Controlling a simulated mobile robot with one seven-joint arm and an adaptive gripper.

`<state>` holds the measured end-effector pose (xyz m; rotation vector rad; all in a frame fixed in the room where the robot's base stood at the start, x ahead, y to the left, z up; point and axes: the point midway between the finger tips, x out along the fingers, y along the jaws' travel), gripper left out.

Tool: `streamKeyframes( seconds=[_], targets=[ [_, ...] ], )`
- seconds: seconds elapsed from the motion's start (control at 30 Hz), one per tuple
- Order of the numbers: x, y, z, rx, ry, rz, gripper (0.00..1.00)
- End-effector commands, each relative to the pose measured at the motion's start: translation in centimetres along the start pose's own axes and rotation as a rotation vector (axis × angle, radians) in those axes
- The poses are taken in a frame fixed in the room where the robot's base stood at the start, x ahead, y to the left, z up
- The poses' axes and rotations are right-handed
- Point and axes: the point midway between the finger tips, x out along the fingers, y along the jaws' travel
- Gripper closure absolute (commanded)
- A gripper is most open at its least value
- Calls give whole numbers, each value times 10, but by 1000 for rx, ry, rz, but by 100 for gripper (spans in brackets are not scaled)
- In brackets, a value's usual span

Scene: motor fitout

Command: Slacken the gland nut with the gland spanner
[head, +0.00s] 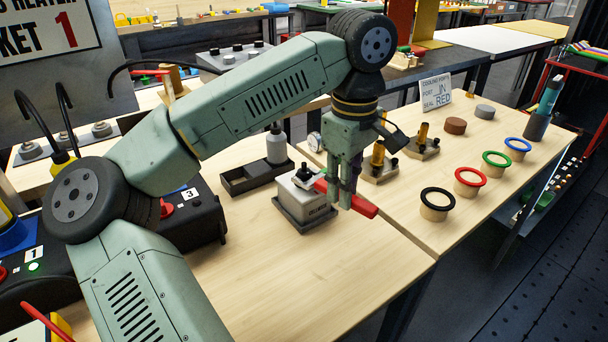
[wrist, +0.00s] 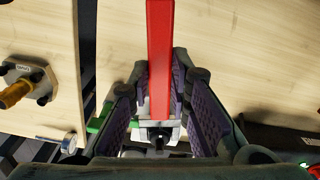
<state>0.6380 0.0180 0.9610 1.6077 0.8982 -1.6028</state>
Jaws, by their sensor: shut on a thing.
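My gripper (head: 346,185) points down over the near bench and is shut on a red-handled tool, which I take for the gland spanner (head: 361,204). In the wrist view its red handle (wrist: 160,60) runs up from between the purple finger pads (wrist: 160,112), with a pale metal part at the lower end. A grey box (head: 303,208) with a dark base and lettering stands just left of the fingers. A black and pale fitting (head: 302,175) tops it, close to the tool. I cannot tell which part is the gland nut, or whether the tool touches the fitting.
Two brass posts (head: 378,156) on dark-bolted bases stand behind; one also shows in the wrist view (wrist: 18,93). A black tray (head: 252,176) holds a pale bottle (head: 276,146). Coloured rings (head: 469,178) line the right bench. The front bench top (head: 310,275) is clear.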

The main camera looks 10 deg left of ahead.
Motion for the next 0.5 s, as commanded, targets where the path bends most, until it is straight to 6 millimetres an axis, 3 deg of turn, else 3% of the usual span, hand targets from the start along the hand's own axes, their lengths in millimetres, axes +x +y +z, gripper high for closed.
streamKeyframes(
  seconds=[0.5],
  targets=[
    [0, 8, 0, -87, 0, 0, 100]
  ],
)
